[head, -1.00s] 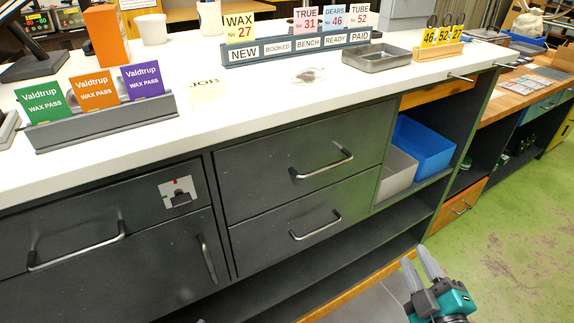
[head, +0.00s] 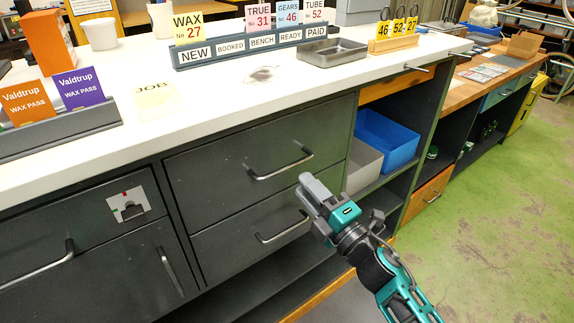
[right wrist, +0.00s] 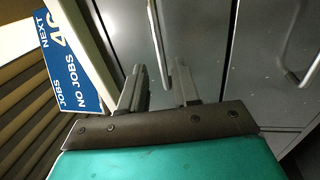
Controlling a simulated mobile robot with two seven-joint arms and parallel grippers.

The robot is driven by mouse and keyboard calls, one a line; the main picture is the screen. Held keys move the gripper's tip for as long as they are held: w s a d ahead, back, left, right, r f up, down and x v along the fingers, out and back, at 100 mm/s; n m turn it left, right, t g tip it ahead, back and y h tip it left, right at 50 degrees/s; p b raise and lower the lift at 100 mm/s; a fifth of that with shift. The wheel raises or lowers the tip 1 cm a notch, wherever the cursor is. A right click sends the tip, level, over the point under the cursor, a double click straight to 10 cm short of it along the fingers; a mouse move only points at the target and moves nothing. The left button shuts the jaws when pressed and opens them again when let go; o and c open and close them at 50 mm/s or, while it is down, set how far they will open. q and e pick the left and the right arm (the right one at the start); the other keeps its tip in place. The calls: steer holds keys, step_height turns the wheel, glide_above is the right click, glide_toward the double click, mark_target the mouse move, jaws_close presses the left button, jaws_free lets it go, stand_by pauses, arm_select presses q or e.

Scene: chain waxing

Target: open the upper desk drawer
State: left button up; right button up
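The upper desk drawer (head: 225,150) is a dark grey front under the white counter, with a bar handle (head: 280,165). It is shut. The lower drawer (head: 235,240) with a similar handle (head: 283,230) sits below it. My right gripper (head: 308,190) is in front of the drawers' right side. In the right wrist view its two fingers (right wrist: 158,78) are apart with nothing held. The upper handle (right wrist: 160,40) shows ahead, roughly in line with the gap between them; I cannot tell whether they touch it. My left gripper is not in view.
An open shelf with a blue bin (head: 388,140) and a grey bin (head: 360,165) is right of the drawers. The counter (head: 205,105) holds a card rack (head: 245,50) and a metal tray (head: 332,50). The green floor (head: 500,180) at right is clear.

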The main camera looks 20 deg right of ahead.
mark_target(288, 166)
steer(key=x, duration=0.7)
steer(key=shift+w, duration=0.1)
steer(key=shift+c, duration=0.2)
jaws_close()
